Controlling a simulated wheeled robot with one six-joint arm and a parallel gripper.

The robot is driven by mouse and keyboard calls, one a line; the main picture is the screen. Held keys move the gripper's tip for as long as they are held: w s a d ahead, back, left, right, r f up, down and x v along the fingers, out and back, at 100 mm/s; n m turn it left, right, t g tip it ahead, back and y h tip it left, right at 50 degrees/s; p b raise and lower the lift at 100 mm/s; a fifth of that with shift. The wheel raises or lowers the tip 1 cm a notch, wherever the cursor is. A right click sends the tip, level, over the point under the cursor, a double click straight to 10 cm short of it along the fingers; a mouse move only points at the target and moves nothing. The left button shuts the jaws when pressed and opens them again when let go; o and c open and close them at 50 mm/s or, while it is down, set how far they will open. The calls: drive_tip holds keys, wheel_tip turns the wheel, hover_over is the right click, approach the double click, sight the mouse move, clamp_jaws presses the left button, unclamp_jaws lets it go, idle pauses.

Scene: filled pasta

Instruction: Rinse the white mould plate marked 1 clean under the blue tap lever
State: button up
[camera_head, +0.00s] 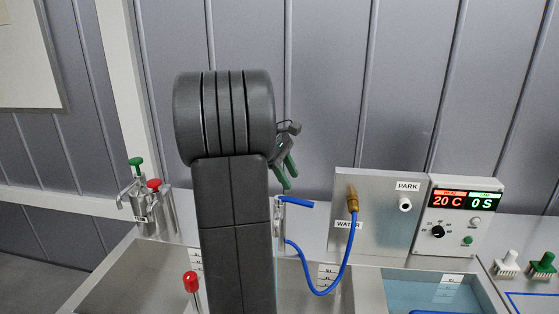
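The blue tap lever (297,202) sticks out to the right from the tap, just right of my arm. Most of the tap is hidden behind my arm. My gripper (286,170) is partly hidden behind my wrist. Its two green fingers show above the blue lever, with a small gap between them and nothing seen in it. The gripper looks open, apart from the lever. No white mould plate marked 1 can be made out in this view.
A steel panel (375,215) at the back carries a brass nozzle (352,199) on a blue hose (345,262). A control box (460,215) reads 20C and 0S. A water-filled basin (430,290) lies front right. A red-topped handle (191,283) stands left of my arm.

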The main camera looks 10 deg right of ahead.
sight(299, 201)
drive_tip(key=v, duration=0.6)
drive_tip(key=p+x, duration=0.1)
drive_tip(key=x, duration=1.2)
drive_tip(key=shift+d+f, duration=0.15)
drive_tip(key=shift+f, duration=0.2)
drive_tip(key=shift+w, duration=0.1)
drive_tip(key=shift+r, duration=0.1)
drive_tip(key=shift+r, duration=0.3)
drive_tip(key=s+b+v, duration=0.1)
drive_tip(key=v, duration=1.2)
drive_tip(key=x, duration=0.9)
drive_tip(key=w+x, duration=0.1)
drive_tip(key=x, duration=0.3)
drive_tip(key=shift+f+p, duration=0.4)
drive_tip(key=shift+f, duration=0.05)
drive_tip(key=shift+w+d+r+n+t+b, duration=0.15)
drive_tip(key=shift+n+t+b, duration=0.1)
drive_tip(key=shift+n, duration=0.2)
drive_tip(key=shift+w+f+n+t+b, duration=0.1)
drive_tip(key=shift+w+n+t+b, duration=0.1)
drive_tip(key=shift+n, duration=0.25)
